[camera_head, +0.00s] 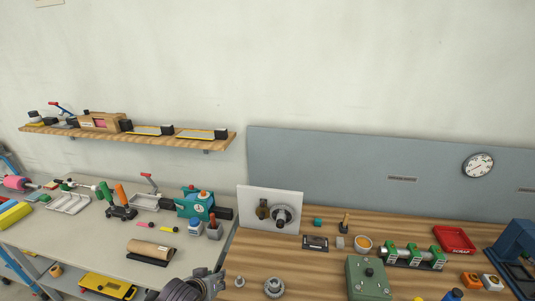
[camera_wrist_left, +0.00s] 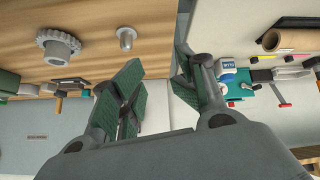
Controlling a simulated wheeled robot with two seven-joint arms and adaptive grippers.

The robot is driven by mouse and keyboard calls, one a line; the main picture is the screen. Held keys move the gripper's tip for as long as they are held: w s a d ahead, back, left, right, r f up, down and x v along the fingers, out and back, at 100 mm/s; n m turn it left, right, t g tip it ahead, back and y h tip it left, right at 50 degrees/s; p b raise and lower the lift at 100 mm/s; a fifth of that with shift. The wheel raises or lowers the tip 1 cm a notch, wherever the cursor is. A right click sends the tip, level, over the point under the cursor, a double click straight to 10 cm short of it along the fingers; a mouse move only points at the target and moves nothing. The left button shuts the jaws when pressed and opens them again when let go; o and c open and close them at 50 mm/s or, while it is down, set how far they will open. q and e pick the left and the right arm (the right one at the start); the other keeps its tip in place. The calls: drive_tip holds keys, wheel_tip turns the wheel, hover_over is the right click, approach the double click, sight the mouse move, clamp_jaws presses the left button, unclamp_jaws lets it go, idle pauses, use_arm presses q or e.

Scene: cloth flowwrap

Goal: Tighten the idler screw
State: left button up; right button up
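A white upright panel (camera_head: 270,196) stands at the left back of the wooden bench. It carries a small brown-bronze part (camera_head: 262,209) and a dark round wheel with a pale hub (camera_head: 284,217); I cannot tell which part is the idler screw. My left gripper (camera_head: 211,283) shows at the bottom edge, in front of and below the panel, apart from it. In the left wrist view its green-padded fingers (camera_wrist_left: 158,92) are spread with nothing between them. My right gripper is not in view.
A toothed gear (camera_head: 274,287) and a small metal post (camera_head: 239,281) lie on the bench near my left gripper. A green box (camera_head: 368,279) stands to the right. A teal machine (camera_head: 194,204) and a brown roll (camera_head: 150,248) are on the grey table at left.

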use_arm(q)
drive_tip(key=s+a+m+g+y, duration=0.1)
drive_tip(key=s+a+m+g, duration=0.3)
drive_tip(key=s, duration=1.4)
wheel_tip(320, 180, down, 35)
drive_tip(key=s+n+g+b, duration=0.1)
drive_tip(key=s+g+b, duration=0.1)
drive_tip(key=s+a+f+b, duration=0.1)
drive_tip(key=s+a+f, duration=0.1)
drive_tip(key=s+f, duration=0.9)
drive_tip(key=s+a+f+g, duration=0.1)
drive_tip(key=s+a+f, duration=0.2)
drive_tip(key=s+f, duration=0.8)
drive_tip(key=shift+s+b, duration=0.2)
drive_tip(key=shift+b, duration=0.2)
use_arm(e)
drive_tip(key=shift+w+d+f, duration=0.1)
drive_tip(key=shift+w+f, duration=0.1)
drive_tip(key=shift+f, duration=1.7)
